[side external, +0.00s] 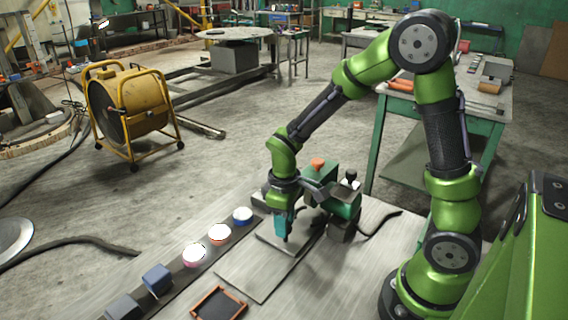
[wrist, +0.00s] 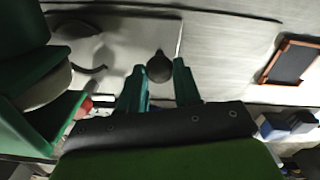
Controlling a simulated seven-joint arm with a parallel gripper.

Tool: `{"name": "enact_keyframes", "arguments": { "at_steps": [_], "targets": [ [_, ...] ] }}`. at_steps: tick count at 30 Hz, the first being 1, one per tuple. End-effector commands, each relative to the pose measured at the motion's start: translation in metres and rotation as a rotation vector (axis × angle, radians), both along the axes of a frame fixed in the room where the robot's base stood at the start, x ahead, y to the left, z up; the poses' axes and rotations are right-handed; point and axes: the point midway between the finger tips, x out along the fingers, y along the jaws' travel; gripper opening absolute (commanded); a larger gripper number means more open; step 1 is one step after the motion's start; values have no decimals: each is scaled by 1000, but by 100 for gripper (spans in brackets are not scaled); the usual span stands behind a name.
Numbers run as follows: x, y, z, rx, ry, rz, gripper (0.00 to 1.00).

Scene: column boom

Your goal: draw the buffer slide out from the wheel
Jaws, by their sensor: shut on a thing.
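My gripper (side external: 283,232) points down beside the green machine (side external: 343,203) on the pale table. In the wrist view my gripper (wrist: 160,74) has its two teal fingers on either side of a dark round knob (wrist: 160,66), shut on it. The knob appears to belong to the buffer slide, a pale flat piece (wrist: 120,42) whose outline is unclear. A pale rounded rim (wrist: 50,88), likely the wheel, shows in the green housing at the left of the wrist view. In the side view the fingers hide the knob, and I cannot make out the wheel.
A dark strip (side external: 170,272) left of the gripper carries blue, orange and pink round pieces and blue blocks. An orange-framed tray (side external: 218,305) lies near the front. A flat grey plate (side external: 250,280) lies between them and the machine. A black cable (side external: 380,220) lies right.

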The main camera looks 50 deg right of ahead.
Motion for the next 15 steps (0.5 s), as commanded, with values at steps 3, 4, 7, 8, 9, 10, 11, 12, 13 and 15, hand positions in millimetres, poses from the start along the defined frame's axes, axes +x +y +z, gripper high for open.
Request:
{"name": "enact_keyframes", "arguments": {
  "at_steps": [3, 4, 7, 8, 9, 10, 11, 12, 13, 15],
  "targets": [
    [1, 33, 0, 5, -1, 13, 0],
    [0, 42, 0, 6, -2, 14, 0],
    [1, 70, 0, 5, -3, 15, 0],
    [1, 78, 0, 5, -2, 15, 0],
    [1, 87, 0, 5, -2, 13, 0],
    [1, 93, 1, 5, -3, 11, 0],
    [1, 98, 1, 5, -3, 11, 0],
    [1, 104, 1, 5, -3, 9, 0],
    [1, 107, 1, 5, -2, 9, 0],
    [0, 112, 1, 4, -2, 6, 0]
  ]
}}
